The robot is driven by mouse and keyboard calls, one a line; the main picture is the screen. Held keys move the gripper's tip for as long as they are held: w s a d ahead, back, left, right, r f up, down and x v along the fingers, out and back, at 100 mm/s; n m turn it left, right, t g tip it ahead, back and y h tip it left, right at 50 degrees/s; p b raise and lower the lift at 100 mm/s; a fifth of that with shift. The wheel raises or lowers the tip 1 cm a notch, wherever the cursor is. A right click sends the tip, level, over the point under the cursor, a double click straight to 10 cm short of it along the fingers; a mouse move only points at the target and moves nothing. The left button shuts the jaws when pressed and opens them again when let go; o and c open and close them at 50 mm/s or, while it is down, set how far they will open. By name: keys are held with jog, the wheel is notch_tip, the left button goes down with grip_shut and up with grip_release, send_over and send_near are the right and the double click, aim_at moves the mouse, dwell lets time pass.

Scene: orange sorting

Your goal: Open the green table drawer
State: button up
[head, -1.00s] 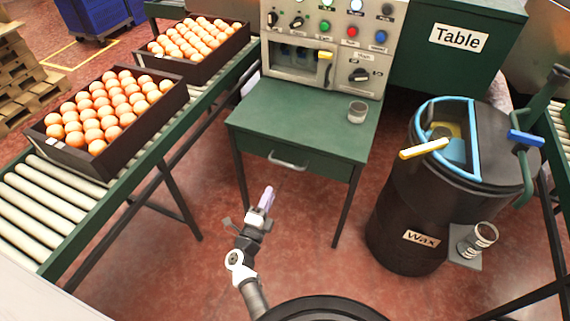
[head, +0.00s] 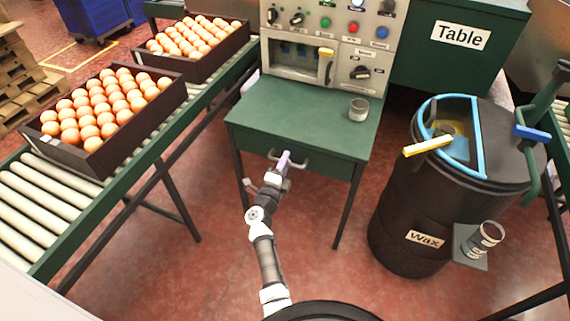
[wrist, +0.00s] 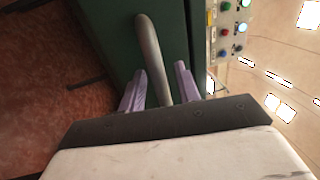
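The green table (head: 318,108) stands in the middle of the head view, with a drawer (head: 318,162) in its front. The drawer looks closed. Its curved metal handle (head: 270,155) is partly hidden behind my gripper (head: 284,160) in the head view. In the wrist view the handle (wrist: 152,60) runs between the two purple fingers of my gripper (wrist: 160,85). The fingers are open, one on each side of the handle, with a gap to the right finger. The left finger is close to the handle; I cannot tell whether they touch.
A metal cup (head: 359,109) stands on the table top, below the control panel (head: 330,45). A roller conveyor (head: 60,195) with orange crates (head: 178,95) is at the left. A black wax barrel (head: 415,215) stands at the right.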

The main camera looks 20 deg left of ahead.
jog(key=shift+w, duration=0.1)
grip_shut()
dwell(0.3)
